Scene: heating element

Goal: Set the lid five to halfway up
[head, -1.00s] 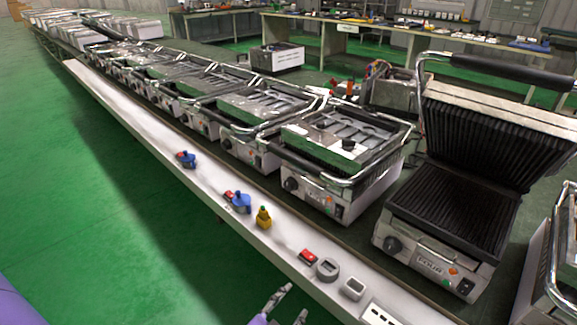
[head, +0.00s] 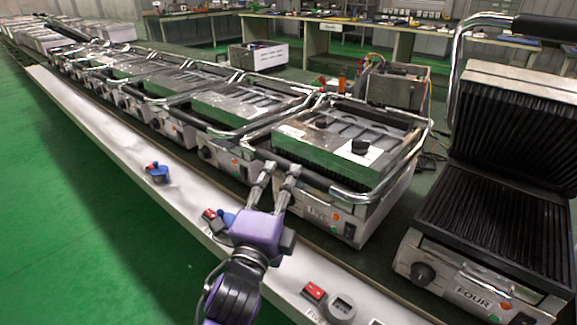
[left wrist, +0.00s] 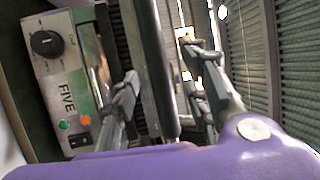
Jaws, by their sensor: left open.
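Grill five (head: 322,214) has "FIVE" on its front panel, which also shows in the left wrist view (left wrist: 66,95). Its lid five (head: 345,135) is down, with a dark handle bar (head: 325,184) along the front and chrome arms at the sides. My left gripper (head: 279,172) is open at the left part of the handle. In the left wrist view the handle bar (left wrist: 152,65) runs between the two fingers (left wrist: 165,95), which look apart from it. My right gripper is out of view.
Grill four (head: 470,270) stands to the right with its lid raised. A row of closed grills (head: 190,100) runs off to the left. A white ledge (head: 110,135) in front bears small red and blue items (head: 157,172). Green floor lies at the left.

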